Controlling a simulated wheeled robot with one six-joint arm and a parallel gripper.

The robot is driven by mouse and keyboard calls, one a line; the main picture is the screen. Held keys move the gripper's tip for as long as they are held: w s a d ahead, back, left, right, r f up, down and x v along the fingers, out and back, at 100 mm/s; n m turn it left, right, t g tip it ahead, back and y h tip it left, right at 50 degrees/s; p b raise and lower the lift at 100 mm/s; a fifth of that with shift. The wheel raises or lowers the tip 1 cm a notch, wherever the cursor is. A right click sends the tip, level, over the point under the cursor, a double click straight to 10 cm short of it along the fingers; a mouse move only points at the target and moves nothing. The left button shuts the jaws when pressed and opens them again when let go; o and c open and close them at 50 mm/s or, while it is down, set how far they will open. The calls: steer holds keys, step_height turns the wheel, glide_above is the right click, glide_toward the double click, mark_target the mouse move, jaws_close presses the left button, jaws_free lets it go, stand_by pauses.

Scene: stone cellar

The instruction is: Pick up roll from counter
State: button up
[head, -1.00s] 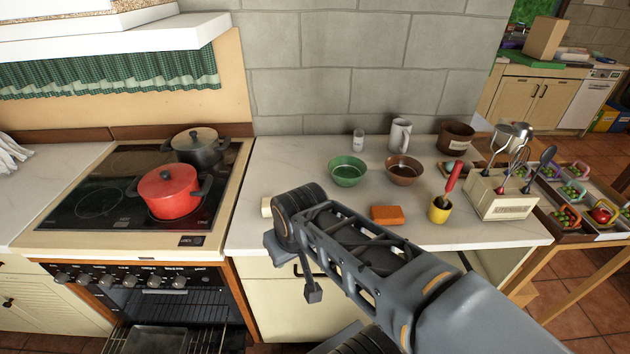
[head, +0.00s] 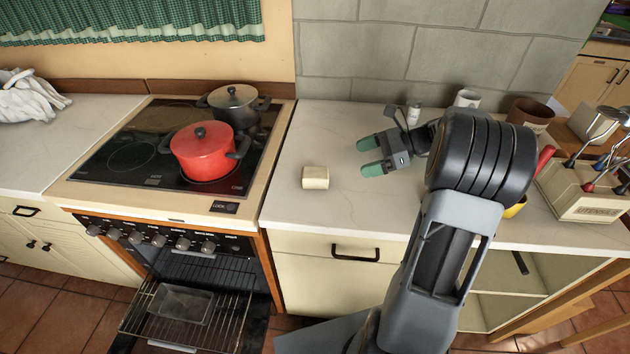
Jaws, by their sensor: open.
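A small cream-white block-like piece, which seems to be the roll (head: 315,177), lies on the pale counter (head: 300,215) near its left end, beside the stove. My gripper (head: 371,156) is to the right of it and slightly farther back. Its two green-tipped fingers point left toward the roll and are open, with nothing between them. The gripper is apart from the roll.
A red pot (head: 202,153) and a dark pot (head: 234,106) stand on the stove at left. The oven is open, its rack holding a glass dish (head: 181,303). A utensil holder (head: 582,197) stands at right. The counter around the roll is clear.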

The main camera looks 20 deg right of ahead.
glide_toward(313, 172)
steer(key=shift+x, duration=4.2)
steer(key=shift+d+f, duration=0.1)
steer(key=c, duration=1)
